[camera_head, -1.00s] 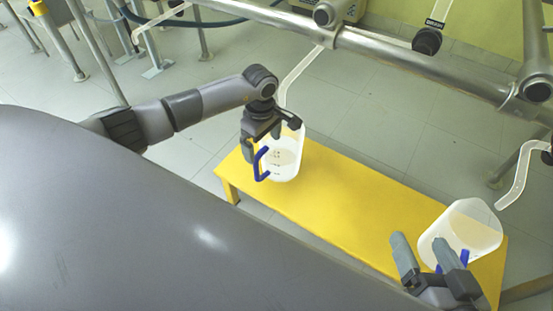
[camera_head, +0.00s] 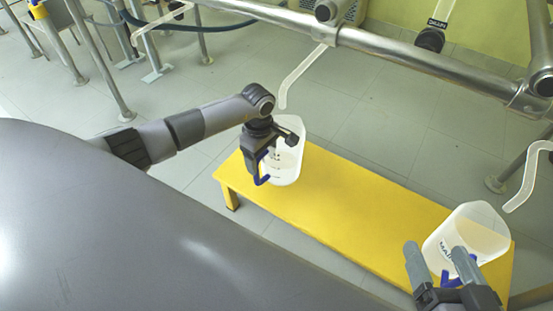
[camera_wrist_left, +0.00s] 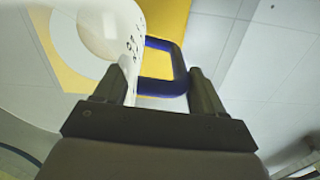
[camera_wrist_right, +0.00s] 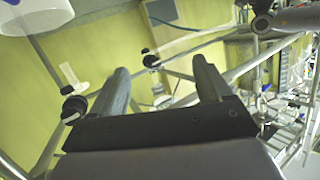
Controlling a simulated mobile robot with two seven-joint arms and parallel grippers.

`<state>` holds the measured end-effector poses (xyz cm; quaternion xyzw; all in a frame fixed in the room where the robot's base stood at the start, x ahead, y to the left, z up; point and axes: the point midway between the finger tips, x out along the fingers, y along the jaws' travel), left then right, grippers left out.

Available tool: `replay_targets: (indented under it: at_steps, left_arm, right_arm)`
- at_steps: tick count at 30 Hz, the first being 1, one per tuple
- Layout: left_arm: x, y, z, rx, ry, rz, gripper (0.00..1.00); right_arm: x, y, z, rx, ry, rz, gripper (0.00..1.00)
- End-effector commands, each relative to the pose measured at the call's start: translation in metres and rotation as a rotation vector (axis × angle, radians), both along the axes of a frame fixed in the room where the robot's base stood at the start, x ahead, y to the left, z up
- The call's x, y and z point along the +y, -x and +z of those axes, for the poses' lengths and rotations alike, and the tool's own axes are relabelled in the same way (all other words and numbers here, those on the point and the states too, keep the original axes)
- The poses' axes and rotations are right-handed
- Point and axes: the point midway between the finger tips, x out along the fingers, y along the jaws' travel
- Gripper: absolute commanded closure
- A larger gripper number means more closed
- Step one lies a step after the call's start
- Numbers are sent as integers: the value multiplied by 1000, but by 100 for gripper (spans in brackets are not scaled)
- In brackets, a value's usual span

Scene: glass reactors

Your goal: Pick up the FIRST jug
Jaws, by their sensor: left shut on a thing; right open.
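A translucent white jug (camera_head: 288,158) with a blue handle is over the left end of the yellow bench (camera_head: 345,215); I cannot tell if its base touches the bench. My left gripper (camera_head: 266,160) is shut on this jug's blue handle (camera_wrist_left: 160,88), fingers pointing down. The jug wall (camera_wrist_left: 105,30) fills the upper left of the left wrist view; its dark markings are unreadable. A second white jug (camera_head: 470,232), with dark lettering and a blue handle (camera_head: 450,281), is at the bench's right end. My right gripper (camera_head: 442,262) is open and empty in front of it, partly covering it.
A steel rail (camera_head: 420,68) crosses the top, with clear bent tubes (camera_head: 302,75) hanging from it near the left jug and another (camera_head: 525,180) at the right. Steel posts (camera_head: 100,70) stand at the back left. The bench between the jugs is clear.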

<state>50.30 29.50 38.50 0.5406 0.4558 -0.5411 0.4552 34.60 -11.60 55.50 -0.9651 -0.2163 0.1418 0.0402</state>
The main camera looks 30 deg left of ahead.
Motion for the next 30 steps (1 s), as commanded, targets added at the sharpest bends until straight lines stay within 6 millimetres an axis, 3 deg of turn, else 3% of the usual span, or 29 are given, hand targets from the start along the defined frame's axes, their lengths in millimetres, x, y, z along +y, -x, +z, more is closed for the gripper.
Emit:
replay_targets:
  at_steps: [10, 18, 26, 30]
  left_arm:
    - [0, -3, 11, -11, 2, 0, 100]
    - [0, -4, 44, -13, 2, 0, 100]
    - [3, 28, 41, -6, 0, -2, 100]
    - [5, 53, 41, -7, -1, -2, 100]
  right_arm:
    - [1, 0, 3, 8, -7, 3, 22]
    - [12, -4, 4, 85, -68, 18, 22]
    - [19, -5, 5, 135, -107, 33, 22]
    - [25, -6, 6, 176, -140, 45, 22]
